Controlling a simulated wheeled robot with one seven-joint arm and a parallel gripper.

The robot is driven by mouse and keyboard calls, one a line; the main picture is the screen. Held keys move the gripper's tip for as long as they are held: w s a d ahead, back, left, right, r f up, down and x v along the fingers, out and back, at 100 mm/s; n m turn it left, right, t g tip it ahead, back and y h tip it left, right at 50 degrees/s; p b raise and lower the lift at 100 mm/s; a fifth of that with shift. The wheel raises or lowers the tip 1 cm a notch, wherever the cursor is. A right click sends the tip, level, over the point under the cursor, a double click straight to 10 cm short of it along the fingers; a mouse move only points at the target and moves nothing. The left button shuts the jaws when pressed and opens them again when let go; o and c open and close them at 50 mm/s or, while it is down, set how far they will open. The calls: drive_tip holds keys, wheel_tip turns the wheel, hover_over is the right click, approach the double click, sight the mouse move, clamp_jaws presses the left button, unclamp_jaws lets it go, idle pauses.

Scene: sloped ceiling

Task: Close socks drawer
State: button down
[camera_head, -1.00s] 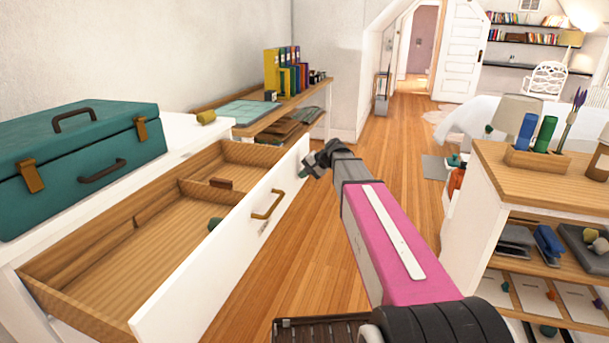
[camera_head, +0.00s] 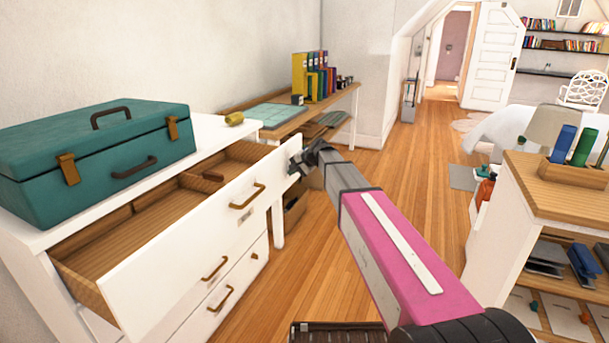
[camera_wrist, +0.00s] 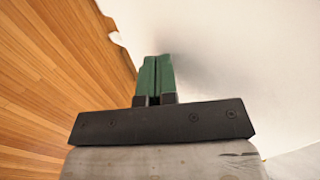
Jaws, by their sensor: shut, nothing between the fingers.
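A wide white drawer (camera_head: 180,262) with a wooden inside stands partly open at the top of the white dresser (camera_head: 222,128). A brass handle (camera_head: 247,196) is on its front, with a small label plate that I cannot read. My gripper (camera_head: 298,166) is at the far right end of the drawer front. In the wrist view my gripper's green fingers (camera_wrist: 157,70) are shut together with nothing between them. They are at a white panel (camera_wrist: 225,60), apparently the drawer front; I cannot tell if they touch it.
Lower drawers (camera_head: 240,275) look shut. A wooden desk (camera_head: 345,98) with binders stands behind. A shelf unit (camera_head: 510,215) is at the right. Wooden floor (camera_head: 400,170) lies clear between.

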drive_tip(key=w+a, duration=0.3)
drive_tip(key=a, duration=0.4)
drive_tip(key=w+a, duration=0.2)
drive_tip(key=a, duration=0.5)
drive_tip(key=w+a, duration=0.3)
drive_tip(key=a, duration=0.4)
drive_tip(key=shift+w, duration=0.35)
drive_tip(key=shift+a, duration=0.1)
drive_tip(key=d, duration=0.1)
drive_tip(key=s+d, duration=0.2)
drive_tip(key=d, duration=0.1)
drive_tip(key=v, duration=1)
drive_tip(key=s+d+f+n+g+h, duration=0.1)
drive_tip(key=s+d+f+h, duration=0.1)
drive_tip(key=s+d+f, duration=0.8)
drive_tip(key=s+d+f+n+h, duration=0.1)
drive_tip(key=s+d+f+h, duration=0.2)
drive_tip(key=s+d+f, duration=0.65)
drive_tip(key=s+d+f+n+g+h, duration=0.1)
drive_tip(key=s+d+f+h, duration=0.1)
drive_tip(key=s+d, duration=0.6)
drive_tip(key=s+d+f+n+g+h, duration=0.1)
drive_tip(key=s+d+f, duration=0.3)
drive_tip(key=s+d, duration=0.5)
drive_tip(key=shift+s+d+g+h, duration=0.2)
drive_tip(key=shift+d+g+h, duration=0.1)
drive_tip(key=shift+d+h, duration=0.1)
